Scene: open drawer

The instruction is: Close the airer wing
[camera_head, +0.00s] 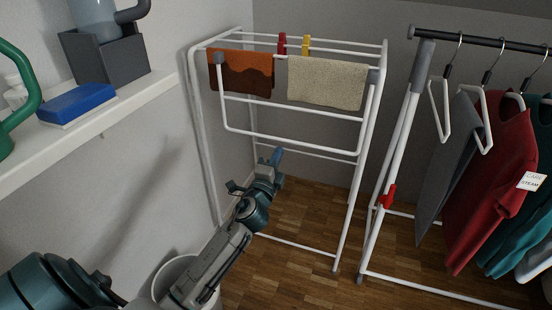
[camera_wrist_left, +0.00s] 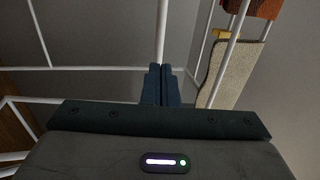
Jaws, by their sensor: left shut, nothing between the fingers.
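The white airer (camera_head: 196,120) stands against the back corner. Its wing (camera_head: 290,148), a white U-shaped frame on grey hinges, hangs down at the front, its lower bar slanting a little. My left gripper (camera_head: 277,156) is shut and empty, close to that lower bar in the head view; I cannot tell whether it touches. In the left wrist view the closed blue fingers (camera_wrist_left: 161,84) point at a white upright bar (camera_wrist_left: 162,38), with the beige cloth (camera_wrist_left: 236,75) to their right. My right gripper is not in view.
An orange-brown cloth (camera_head: 241,76), the beige cloth and red and yellow pegs (camera_head: 305,45) are on the airer. A clothes rail (camera_head: 378,215) with hung garments stands at right. A shelf (camera_head: 100,120) juts from the left wall. A white bin (camera_head: 170,272) stands below my left arm.

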